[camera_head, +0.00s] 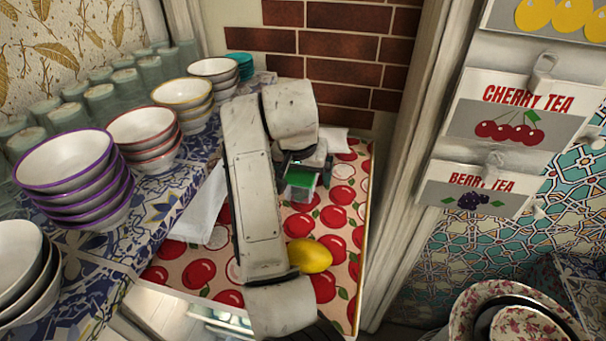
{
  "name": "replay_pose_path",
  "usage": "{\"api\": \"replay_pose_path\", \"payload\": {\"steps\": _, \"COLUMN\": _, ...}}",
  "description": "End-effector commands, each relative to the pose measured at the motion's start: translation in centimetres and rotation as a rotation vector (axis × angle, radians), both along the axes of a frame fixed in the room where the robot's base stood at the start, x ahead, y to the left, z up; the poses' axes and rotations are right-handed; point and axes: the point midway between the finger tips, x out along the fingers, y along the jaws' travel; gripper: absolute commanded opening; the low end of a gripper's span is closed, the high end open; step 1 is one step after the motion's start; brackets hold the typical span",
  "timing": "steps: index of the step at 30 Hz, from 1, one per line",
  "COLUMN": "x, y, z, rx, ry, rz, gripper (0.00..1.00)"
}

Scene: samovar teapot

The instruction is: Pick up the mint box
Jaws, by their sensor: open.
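A small green box (301,179), which looks like the mint box, is over the cherry-patterned cloth (335,217). Only part of it shows, and no label can be read. My gripper (302,164) is right at the box, pointing down with its jaws open. My arm hides much of the cloth to the left. I cannot tell whether the fingers touch the box or stand around it.
A yellow lemon (309,256) lies on the cloth nearer to me. Stacked bowls (76,172) and several glasses (102,101) line the left shelf. White napkins (200,207) lie beside my arm. A brick wall (345,45) stands behind. Tea packets (520,108) hang at right.

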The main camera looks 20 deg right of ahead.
Motion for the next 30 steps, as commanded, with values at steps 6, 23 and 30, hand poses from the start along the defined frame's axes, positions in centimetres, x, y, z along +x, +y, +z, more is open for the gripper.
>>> {"api": "replay_pose_path", "payload": {"steps": 6, "x": -0.01, "y": 0.01, "z": 0.00, "rx": 0.000, "ry": 0.000, "rz": 0.000, "gripper": 0.94}}
{"api": "replay_pose_path", "payload": {"steps": 23, "x": -0.02, "y": 0.00, "z": -0.22, "rx": -0.001, "ry": 0.001, "rz": 0.001, "gripper": 0.60}}
{"api": "replay_pose_path", "payload": {"steps": 30, "x": -0.02, "y": 0.00, "z": -0.24, "rx": -0.001, "ry": 0.001, "rz": 0.001, "gripper": 0.37}}
